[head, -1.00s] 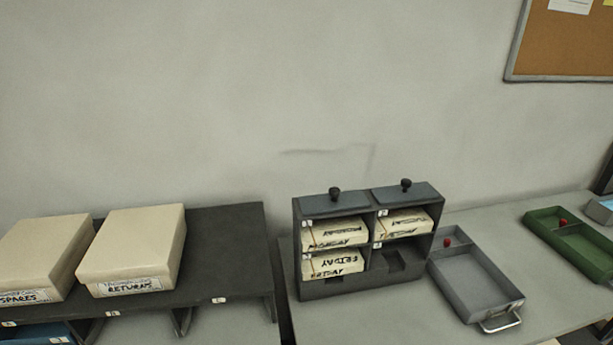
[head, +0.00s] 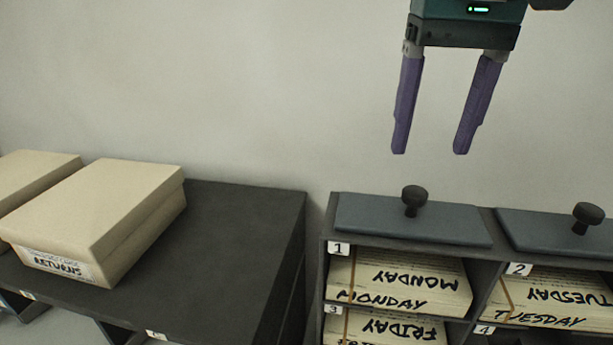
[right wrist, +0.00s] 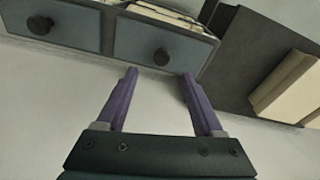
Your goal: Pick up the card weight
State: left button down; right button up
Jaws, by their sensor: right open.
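Two flat blue-grey card weights with round dark knobs lie on top of the dark card rack. The left weight (head: 372,220) is above slot 1 and the other weight (head: 540,232) is above slot 2. My right gripper (head: 430,153) is open and empty, with its purple fingers pointing down. In the head view it appears above the left weight's knob. In the right wrist view the same weight (right wrist: 130,45) and its knob lie just beyond and between the fingertips (right wrist: 159,73), not touched. My left gripper is not in view.
The card rack (head: 325,270) holds bundles marked Monday, Tuesday and Friday in numbered slots. A dark shelf (head: 245,225) stands left of it, carrying a beige Returns box (head: 110,205) and another beige box (head: 35,180). The wall behind is bare.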

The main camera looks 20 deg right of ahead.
aim_at(416, 190)
notch_tip(416, 190, down, 3)
jog(key=shift+p, duration=0.35)
jog(key=f, duration=0.1)
jog(key=f+p, duration=0.1)
jog(key=f, duration=0.2)
jog(key=shift+w+f+p, duration=0.3)
jog(key=shift+f, duration=0.25)
jog(key=shift+w, duration=0.1)
jog(key=c, duration=0.5)
grip_shut()
